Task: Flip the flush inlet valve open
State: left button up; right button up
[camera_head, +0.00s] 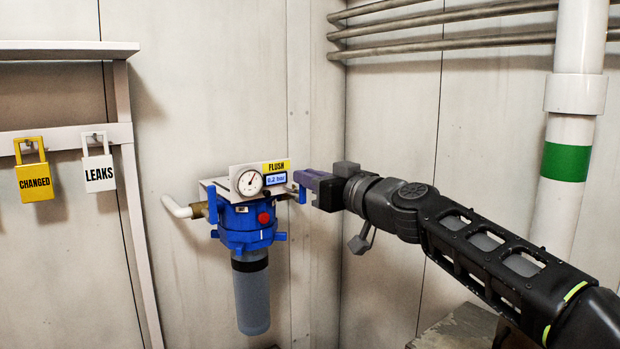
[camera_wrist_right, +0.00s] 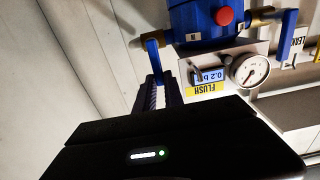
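A blue filter housing (camera_head: 247,226) with a grey bowl hangs on the wall under a FLUSH label (camera_head: 276,167). My right gripper (camera_head: 304,181) is at the right lever. In the right wrist view, turned upside down, this lever (camera_wrist_right: 153,56) meets the fingertips (camera_wrist_right: 158,84); whether they are clamped on it is unclear. The far lever (camera_wrist_right: 288,27) stands apart. My left gripper is not in view.
A pressure gauge (camera_head: 249,182) and a display (camera_head: 276,179) reading 0.2 bar sit above the housing. A shelf with yellow CHANGED (camera_head: 35,182) and white LEAKS (camera_head: 99,173) tags is at left. A white pipe (camera_head: 567,190) stands at right.

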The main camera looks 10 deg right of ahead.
jog(key=shift+d+m, duration=0.1)
jog(key=shift+m, duration=0.2)
grip_shut()
jog(key=w+d+f+m+b, duration=0.2)
jog(key=d+f+m+b, duration=0.2)
jog(key=m, duration=1.3)
jog(key=shift+d+f+m, duration=0.15)
jog(key=shift+f+m, duration=0.15)
jog(key=shift+f, duration=0.3)
jog(key=shift+w, duration=0.1)
jog(key=shift+o, duration=2.3)
grip_release()
jog(key=b+v, duration=0.1)
jog(key=v, duration=0.7)
jog(key=shift+b, duration=0.3)
